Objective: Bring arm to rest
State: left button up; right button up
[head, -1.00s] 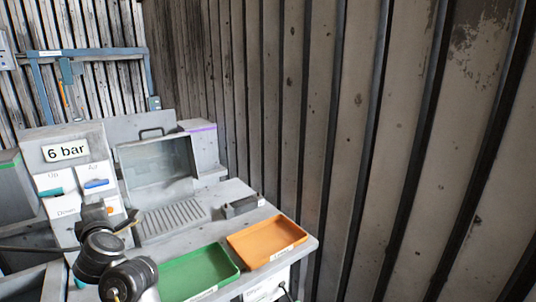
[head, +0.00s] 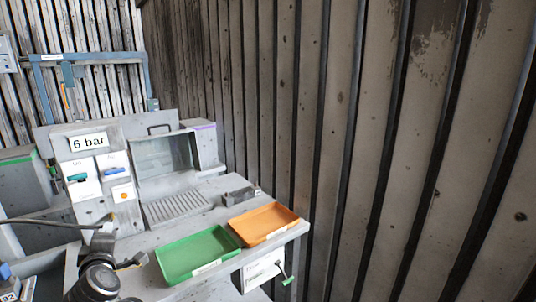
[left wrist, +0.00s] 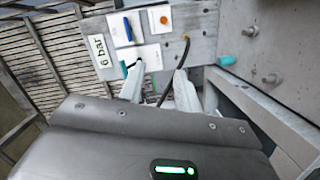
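My left arm (head: 98,278) comes up from the bottom edge of the head view, in front of the grey bench (head: 131,238) and left of the green tray. Its finger detail is too small to tell there. In the left wrist view the two pale fingers of my left gripper (left wrist: 159,70) stand apart with nothing held between them. A dark cable passes behind the gap. The grey panel with the "6 bar" sign (left wrist: 100,49) lies beyond the fingers. My right gripper is in neither view.
A green tray (head: 160,265) and an orange tray (head: 240,231) sit at the bench's front edge, both empty. Behind them stand a clear-lidded box (head: 165,158) and the "6 bar" panel (head: 89,142). A ribbed wall (head: 360,150) fills the right side.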

pick_arm(q)
jog(key=s+d+f+m+g+h, duration=0.25)
jog(key=s+d+f+m, duration=0.3)
jog(key=f, duration=0.35)
jog(key=s+d+f+m+g+h, duration=0.1)
jog(key=s+d+f+m+h, duration=0.25)
jog(key=s+f+m, duration=0.35)
jog(key=s+d+f+m+g+h, duration=0.1)
jog(key=s+d+f+m+g, duration=0.2)
jog(key=s+f, duration=0.3)
jog(key=s+d+f+m+g, duration=0.2)
jog(key=s+f+m, duration=0.1)
jog(key=s, duration=0.6)
jog(key=s+d+f+m+g+h, duration=0.1)
jog(key=s+d+f+m+g, duration=0.2)
jog(key=s+f, duration=0.3)
notch_tip(320, 180, down, 24)
jog(key=s+g, duration=0.1)
jog(key=s, duration=0.2)
jog(key=s+a+f+g, duration=0.1)
jog(key=s+a+f, duration=0.2)
jog(key=s+f, duration=1.3)
jog(key=shift+a+f+m, duration=0.15)
jog(key=shift+f+m, duration=0.1)
jog(key=shift+m, duration=0.1)
jog(key=shift+s, duration=0.1)
